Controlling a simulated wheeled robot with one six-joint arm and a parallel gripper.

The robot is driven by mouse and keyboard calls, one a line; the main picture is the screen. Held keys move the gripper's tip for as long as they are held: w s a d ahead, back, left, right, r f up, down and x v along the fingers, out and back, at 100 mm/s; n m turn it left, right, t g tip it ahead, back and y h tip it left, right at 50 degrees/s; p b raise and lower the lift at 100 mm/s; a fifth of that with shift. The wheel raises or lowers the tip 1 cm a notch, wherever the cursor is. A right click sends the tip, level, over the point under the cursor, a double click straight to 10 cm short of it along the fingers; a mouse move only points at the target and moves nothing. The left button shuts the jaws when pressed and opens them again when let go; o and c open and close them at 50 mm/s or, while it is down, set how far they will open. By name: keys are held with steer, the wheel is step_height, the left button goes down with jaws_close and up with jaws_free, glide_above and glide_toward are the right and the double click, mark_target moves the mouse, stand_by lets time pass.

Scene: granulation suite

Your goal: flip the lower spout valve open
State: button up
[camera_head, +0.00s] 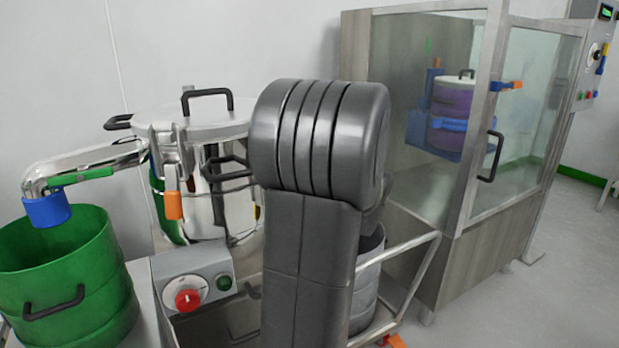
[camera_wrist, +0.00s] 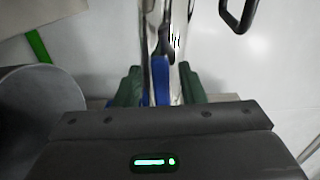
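In the wrist view my gripper (camera_wrist: 160,88) has its two dark green fingers apart, one on each side of a shiny chrome pipe with a blue lever-like part (camera_wrist: 161,80) on it. A gap shows between each finger and the blue part; contact with the pipe is unclear. In the head view my own arm hides my gripper and the lower spout area. The steel vessel (camera_head: 228,212) stands behind my arm. Its upper chrome spout (camera_head: 88,163) has a green handle and a blue end above a green drum (camera_head: 68,275).
A grey metal bucket (camera_head: 368,287) stands right of my arm; a round grey container (camera_wrist: 35,110) shows left of my gripper. A control box (camera_head: 190,288) with a red knob is in front of the vessel. A glass-doored cabinet (camera_head: 455,230) stands at right. Black handles (camera_wrist: 238,15) jut nearby.

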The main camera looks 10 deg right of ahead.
steer(key=shift+s+d, duration=0.1)
steer(key=p+v, duration=0.2)
steer(key=v, duration=1.1)
steer(key=shift+s+p, duration=0.3)
steer(key=shift+p, duration=0.05)
steer(key=shift+w, duration=0.1)
steer(key=b+x, duration=0.2)
steer(key=x, duration=1.1)
steer(key=shift+w+b, duration=0.35)
steer(key=shift+s, duration=0.1)
